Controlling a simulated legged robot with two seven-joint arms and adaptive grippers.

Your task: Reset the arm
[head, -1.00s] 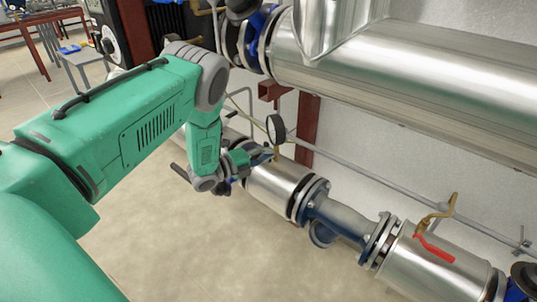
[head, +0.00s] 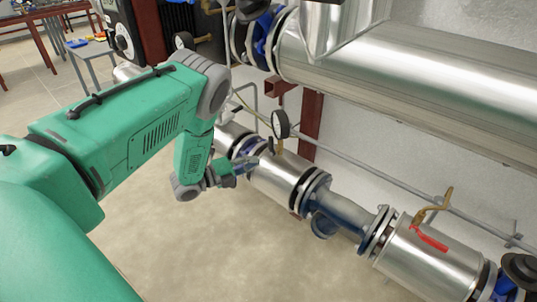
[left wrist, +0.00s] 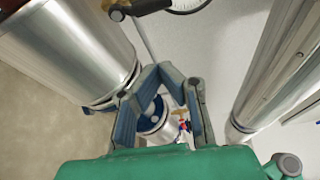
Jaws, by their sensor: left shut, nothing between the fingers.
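My left arm is green and grey and comes in from the left in the head view. Its forearm hangs down to the wrist beside the lower silver pipe (head: 278,178). My left gripper (head: 250,162) is small and partly blurred into the pipe and flange behind it. In the left wrist view the gripper's dark blue-grey fingers (left wrist: 165,70) come together at the tips and hold nothing. A pipe end and a blue flange show through the gap between their links. I cannot tell whether the gripper touches the pipe. My right gripper is in neither view.
A round gauge (head: 281,123) stands just above the lower pipe, close to the gripper. A large silver pipe (head: 420,75) runs above. A red valve handle (head: 428,238) is at the lower right. Bare floor (head: 220,245) lies in front of the pipes.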

